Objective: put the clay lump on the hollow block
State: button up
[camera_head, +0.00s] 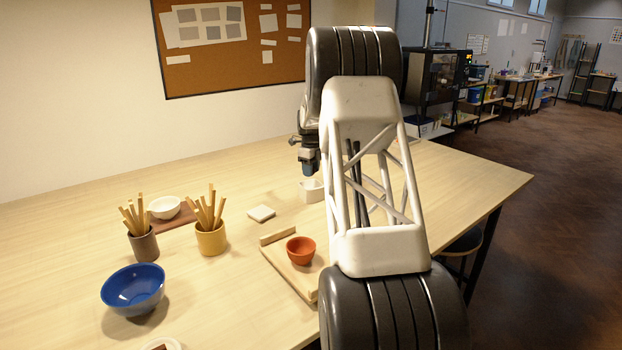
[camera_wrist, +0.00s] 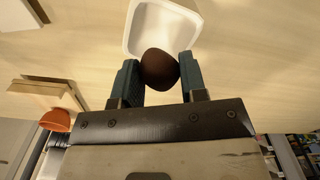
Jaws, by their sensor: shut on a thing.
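My gripper (camera_wrist: 159,75) is shut on a dark brown rounded lump (camera_wrist: 159,69), the clay lump, held between its two blue-grey fingers. In the head view my gripper (camera_head: 310,170) points down just above a small white square-sided vessel (camera_head: 311,191); the lump cannot be made out there. In the wrist view the vessel (camera_wrist: 133,32) is open with a rounded rim, and the lump overlaps its near edge. Whether the lump touches it I cannot tell. A flat pale square piece (camera_head: 261,213) lies left of the vessel. I cannot tell for sure which thing is the hollow block.
An orange bowl (camera_head: 300,250) is on a wooden board with a raised bar (camera_head: 277,236). A blue bowl (camera_head: 133,289), a brown pot (camera_head: 144,245) and a yellow pot (camera_head: 211,240) of sticks, and a white bowl (camera_head: 164,208) stand left. Table between is clear.

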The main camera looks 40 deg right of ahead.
jog(key=shift+f, duration=1.75)
jog(key=shift+f, duration=0.1)
jog(key=o, duration=0.9)
notch_tip(320, 180, up, 12)
jog(key=shift+r, duration=0.1)
